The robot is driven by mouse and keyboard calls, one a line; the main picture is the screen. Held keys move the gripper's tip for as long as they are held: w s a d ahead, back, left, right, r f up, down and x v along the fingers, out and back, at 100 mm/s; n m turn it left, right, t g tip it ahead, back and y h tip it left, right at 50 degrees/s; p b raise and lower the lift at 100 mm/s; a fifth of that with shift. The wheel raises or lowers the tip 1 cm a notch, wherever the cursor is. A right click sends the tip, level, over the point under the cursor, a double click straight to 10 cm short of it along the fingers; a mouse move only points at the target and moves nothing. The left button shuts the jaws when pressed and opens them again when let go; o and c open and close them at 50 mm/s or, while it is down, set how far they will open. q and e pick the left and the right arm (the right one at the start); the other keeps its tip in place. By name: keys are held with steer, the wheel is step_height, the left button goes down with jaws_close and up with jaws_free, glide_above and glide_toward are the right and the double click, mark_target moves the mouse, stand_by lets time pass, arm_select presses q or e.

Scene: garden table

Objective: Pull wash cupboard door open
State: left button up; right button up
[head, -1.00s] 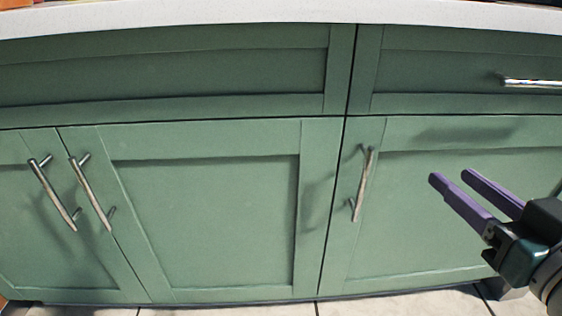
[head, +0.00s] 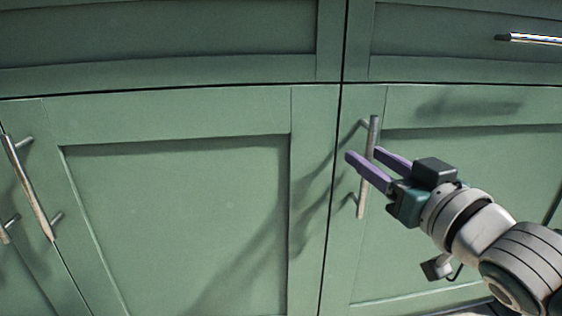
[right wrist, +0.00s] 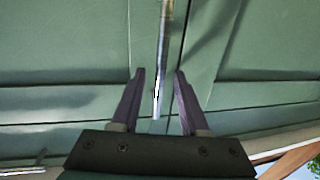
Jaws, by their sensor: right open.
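A green cupboard door (head: 480,150) stands at the right in the head view and looks shut. Its upright metal bar handle (head: 373,128) is near the door's left edge. My right gripper (head: 362,153) is open, with its two purple fingers at the handle, one on each side of the bar. In the right wrist view the handle (right wrist: 163,45) runs between the open fingers (right wrist: 160,72), with a gap showing on both sides. My left gripper is not in view.
Another green door (head: 180,200) is to the left, with its bar handle (head: 30,190) far left. Above the right door is a drawer front (head: 440,40) with a horizontal metal handle (head: 535,39). The space before the left door is clear.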

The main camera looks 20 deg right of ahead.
steer(key=shift+w, duration=0.6)
jaws_close()
stand_by(1.1)
